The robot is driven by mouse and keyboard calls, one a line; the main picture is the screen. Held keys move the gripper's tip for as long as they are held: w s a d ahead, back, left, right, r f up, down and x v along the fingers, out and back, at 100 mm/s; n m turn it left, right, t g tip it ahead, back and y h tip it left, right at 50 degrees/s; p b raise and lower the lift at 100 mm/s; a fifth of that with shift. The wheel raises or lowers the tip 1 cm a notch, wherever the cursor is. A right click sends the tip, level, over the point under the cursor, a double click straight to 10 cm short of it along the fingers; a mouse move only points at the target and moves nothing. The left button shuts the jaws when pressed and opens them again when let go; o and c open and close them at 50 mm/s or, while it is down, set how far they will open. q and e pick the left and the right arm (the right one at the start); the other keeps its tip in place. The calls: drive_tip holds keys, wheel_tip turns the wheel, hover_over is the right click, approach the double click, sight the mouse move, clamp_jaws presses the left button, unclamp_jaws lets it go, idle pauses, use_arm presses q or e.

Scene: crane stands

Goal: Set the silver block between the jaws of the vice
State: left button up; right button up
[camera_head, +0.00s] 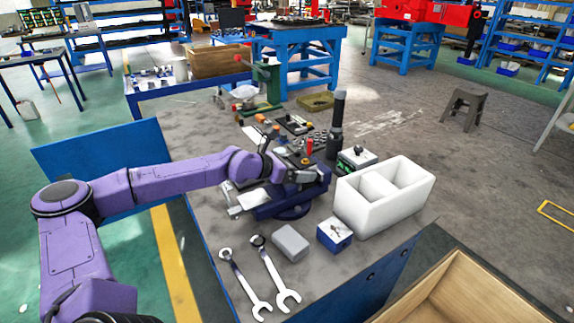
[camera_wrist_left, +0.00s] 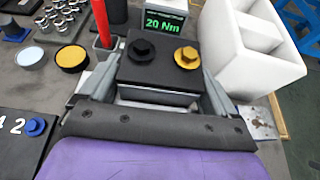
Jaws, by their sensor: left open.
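The silver block (camera_head: 290,242) lies on the workbench in front of the dark blue vice (camera_head: 290,208), apart from it. My left arm reaches in from the left, and its hand is over the vice's back side in the head view. In the left wrist view my left gripper (camera_wrist_left: 160,62) is open. Its two grey fingers stand either side of a black plate (camera_wrist_left: 157,66) with a black knob and a gold knob. Whether they touch the plate is unclear. The silver block cannot be made out in the wrist view. My right gripper is not in view.
Two wrenches (camera_head: 262,275) lie left of the block, and a small blue box (camera_head: 335,236) stands right of it. A white two-compartment bin (camera_head: 385,205) and a display box (camera_head: 357,160) reading 20 Nm stand beyond. Small parts crowd the back of the bench.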

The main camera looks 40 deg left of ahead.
use_arm(q)
drive_tip(key=v, duration=1.2)
drive_tip(key=shift+r, duration=0.5)
drive_tip(key=shift+d, duration=0.1)
